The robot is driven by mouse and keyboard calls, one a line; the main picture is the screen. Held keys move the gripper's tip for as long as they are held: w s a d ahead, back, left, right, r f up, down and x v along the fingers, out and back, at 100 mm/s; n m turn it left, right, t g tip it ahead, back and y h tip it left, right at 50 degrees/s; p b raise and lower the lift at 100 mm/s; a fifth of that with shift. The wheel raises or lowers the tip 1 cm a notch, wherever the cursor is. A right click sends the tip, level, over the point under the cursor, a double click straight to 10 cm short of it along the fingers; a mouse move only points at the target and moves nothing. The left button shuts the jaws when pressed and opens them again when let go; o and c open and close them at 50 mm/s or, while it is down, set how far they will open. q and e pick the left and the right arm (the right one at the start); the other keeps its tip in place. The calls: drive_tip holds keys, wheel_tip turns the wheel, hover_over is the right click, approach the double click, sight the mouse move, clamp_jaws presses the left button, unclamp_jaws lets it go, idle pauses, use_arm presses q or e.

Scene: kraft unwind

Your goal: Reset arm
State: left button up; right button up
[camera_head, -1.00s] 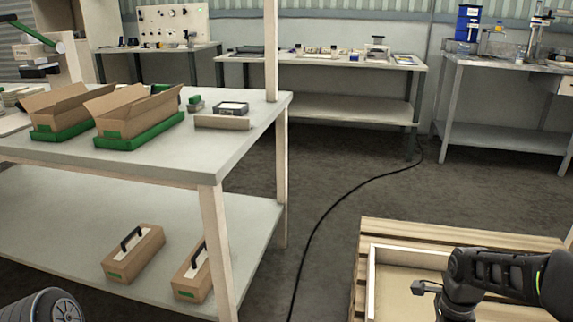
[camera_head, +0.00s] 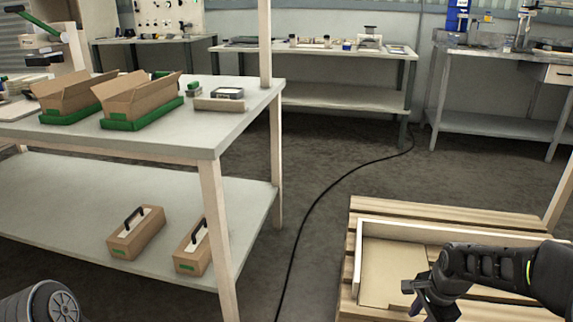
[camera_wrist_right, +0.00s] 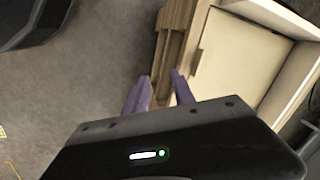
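My right arm comes in from the right in the head view, and its gripper (camera_head: 428,303) hangs over the shallow wooden tray at lower right. In the right wrist view the two purple fingers (camera_wrist_right: 160,88) stand apart with nothing between them. The gripper is open and empty, over the tray's outer edge and the floor. At the lower left of the head view a dark round part of my left arm shows. My left gripper is out of view.
The shallow tray (camera_head: 360,265) sits on a slatted wooden pallet (camera_head: 430,212). A workbench (camera_head: 235,115) at left carries open cardboard boxes (camera_head: 145,97) in green trays. Closed handled boxes (camera_head: 137,235) stand on its lower shelf. A black cable (camera_head: 315,208) crosses the open floor.

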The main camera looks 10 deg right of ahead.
drive_tip(key=a+f+n+t+y, duration=0.2)
drive_tip(key=a+f+n, duration=0.9)
drive_tip(key=a+f, duration=0.4)
drive_tip(key=s+a+f+n+g+y, duration=0.1)
drive_tip(key=s+a+f, duration=0.2)
drive_tip(key=s+a, duration=0.25)
drive_tip(key=s+a+f+n+g+p, duration=0.1)
drive_tip(key=s+a+f+n, duration=0.2)
drive_tip(key=s, duration=0.4)
drive_tip(key=s+a+f+g+y, duration=0.1)
drive_tip(key=s+a+f, duration=0.2)
drive_tip(key=s+a, duration=0.25)
wheel_tip(320, 180, up, 27)
drive_tip(key=s+a+p, duration=0.1)
drive_tip(key=p, duration=2.6)
drive_tip(key=shift+s+g, duration=0.2)
drive_tip(key=shift+g, duration=0.1)
drive_tip(key=shift+r, duration=0.1)
